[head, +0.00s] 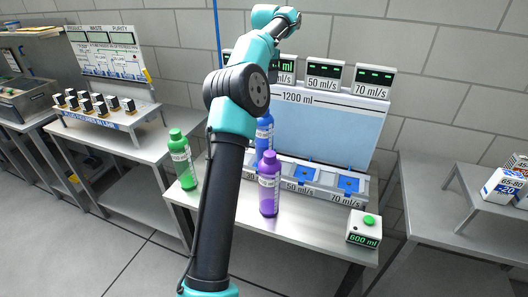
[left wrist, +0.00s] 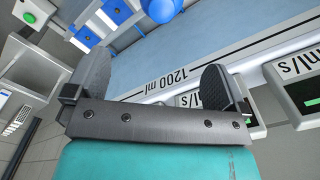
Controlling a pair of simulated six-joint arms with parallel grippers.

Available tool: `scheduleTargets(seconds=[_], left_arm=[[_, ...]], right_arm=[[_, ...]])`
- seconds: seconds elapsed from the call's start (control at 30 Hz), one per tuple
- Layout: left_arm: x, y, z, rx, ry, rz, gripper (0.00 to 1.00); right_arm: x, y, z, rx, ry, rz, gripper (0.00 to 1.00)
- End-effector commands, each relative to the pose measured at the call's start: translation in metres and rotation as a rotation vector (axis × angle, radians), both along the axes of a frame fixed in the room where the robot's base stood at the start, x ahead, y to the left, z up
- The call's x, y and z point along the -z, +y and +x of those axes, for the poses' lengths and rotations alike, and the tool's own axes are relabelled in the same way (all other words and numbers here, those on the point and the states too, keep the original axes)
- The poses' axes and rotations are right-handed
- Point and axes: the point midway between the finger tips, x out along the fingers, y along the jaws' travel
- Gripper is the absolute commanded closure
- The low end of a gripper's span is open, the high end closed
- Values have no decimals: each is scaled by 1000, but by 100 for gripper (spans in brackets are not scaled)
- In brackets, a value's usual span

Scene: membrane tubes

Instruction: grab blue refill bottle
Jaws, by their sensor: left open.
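The blue refill bottle (head: 265,138) stands upright at the dispensing station in the head view, partly hidden behind my arm. A rounded blue shape (left wrist: 162,8), likely its top, is cut off by the upper edge of the left wrist view. My left gripper (left wrist: 152,85) is open and empty, with its two dark fingers wide apart. It is high by the station's 1200 ml panel, apart from the bottle. In the head view my arm hides its fingers. My right gripper is not in view.
A purple bottle (head: 269,185) stands in front of the blue one, and a green bottle (head: 182,160) at the table's left edge. The 600 ml button box (head: 364,229) is at the front right. Flow-rate displays (head: 324,76) line the station's top.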

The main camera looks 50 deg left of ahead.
Motion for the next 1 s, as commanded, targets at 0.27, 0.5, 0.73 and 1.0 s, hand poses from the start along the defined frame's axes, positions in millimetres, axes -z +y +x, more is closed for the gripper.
scheduleTargets(seconds=[0.27,0.5,0.73,1.0], left_arm=[[25,0,-1,1,3,-1,0],[60,0,-1,0,3,-1,0],[99,0,-1,1,4,-2,0],[120,0,-1,1,0,-1,0]], right_arm=[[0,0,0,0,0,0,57],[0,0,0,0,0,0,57],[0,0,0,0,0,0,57],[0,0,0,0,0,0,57]])
